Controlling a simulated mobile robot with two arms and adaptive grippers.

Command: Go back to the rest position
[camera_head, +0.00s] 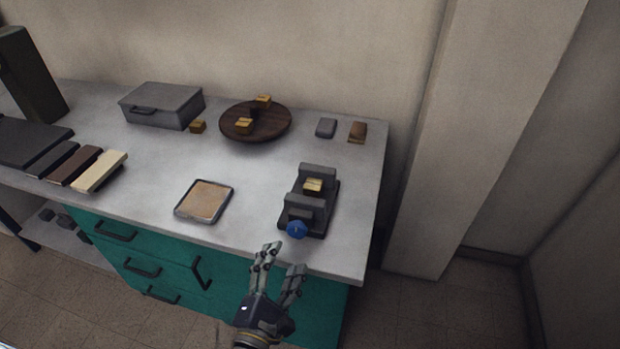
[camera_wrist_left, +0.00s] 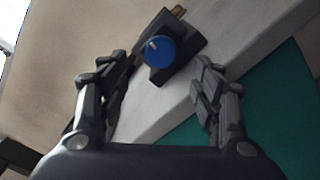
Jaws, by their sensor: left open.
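My left gripper (camera_head: 283,262) is open and empty in the head view, in front of the counter's front edge. It also shows in the left wrist view (camera_wrist_left: 165,80), with its two fingers spread apart. Just beyond it on the counter stands a dark vise-like fixture (camera_head: 306,212) with a blue knob (camera_head: 297,229) facing the gripper. A small gold block (camera_head: 313,185) sits in the fixture. In the left wrist view the blue knob (camera_wrist_left: 160,50) lies beyond and between the fingertips, apart from them. My right gripper is not in view.
The grey counter (camera_head: 150,180) holds a square tray (camera_head: 204,201), a round dark wooden plate (camera_head: 272,127) with small blocks, a grey box (camera_head: 162,105), and several coloured bars (camera_head: 100,171) at left. Teal drawers (camera_head: 230,285) stand below. Floor at right is clear.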

